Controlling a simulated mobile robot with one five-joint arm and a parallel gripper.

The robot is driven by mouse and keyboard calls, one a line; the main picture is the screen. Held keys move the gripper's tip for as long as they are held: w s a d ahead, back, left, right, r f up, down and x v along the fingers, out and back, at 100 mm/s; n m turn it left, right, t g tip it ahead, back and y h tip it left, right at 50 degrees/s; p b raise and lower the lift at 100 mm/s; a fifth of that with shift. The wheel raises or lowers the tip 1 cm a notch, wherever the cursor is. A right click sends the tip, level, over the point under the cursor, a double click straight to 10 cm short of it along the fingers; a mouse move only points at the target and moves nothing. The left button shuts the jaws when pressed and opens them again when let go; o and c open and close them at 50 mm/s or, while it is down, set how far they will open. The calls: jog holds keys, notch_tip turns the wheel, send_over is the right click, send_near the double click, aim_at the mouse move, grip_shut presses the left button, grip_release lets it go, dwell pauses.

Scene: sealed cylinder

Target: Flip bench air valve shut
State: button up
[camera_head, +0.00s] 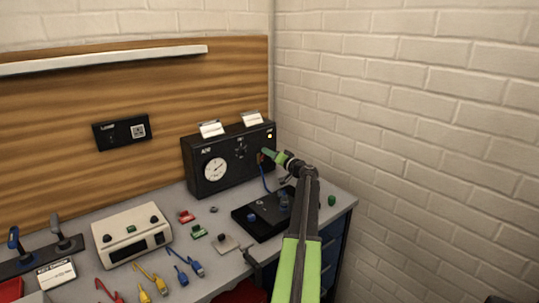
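My gripper (268,154) is at the right end of the black gauge box (212,182), its green tip close to the box's front face. I cannot tell whether it touches the box or is open or shut. A small red part and a blue hose (266,182) show just below the tip. A dark knob (240,151) is on the box's face, left of my gripper. No part is clearly readable as the bench air valve. Two upright levers, one blue-handled (14,238) and one dark (56,228), stand on a dark base at the far left.
A black block with blue knobs (264,218) sits in front of the gauge box. A cream meter (131,236), coloured clips (186,265) and small parts cover the bench (214,284). A brick wall (420,130) stands close on the right.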

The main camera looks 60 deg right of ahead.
grip_shut()
jog(key=shift+f, duration=0.1)
jog(key=f+m+b, duration=0.1)
jog(key=m, duration=0.2)
jog(key=d+f+m+b, duration=0.1)
jog(key=m, duration=0.2)
jog(key=f+m+b, duration=0.1)
jog(key=m, duration=0.3)
jog(key=shift+s+d+f, duration=0.15)
jog(key=shift+s+d, duration=0.1)
jog(key=shift+s, duration=0.05)
dwell(0.6)
jog(key=shift+o, duration=1.5)
grip_release()
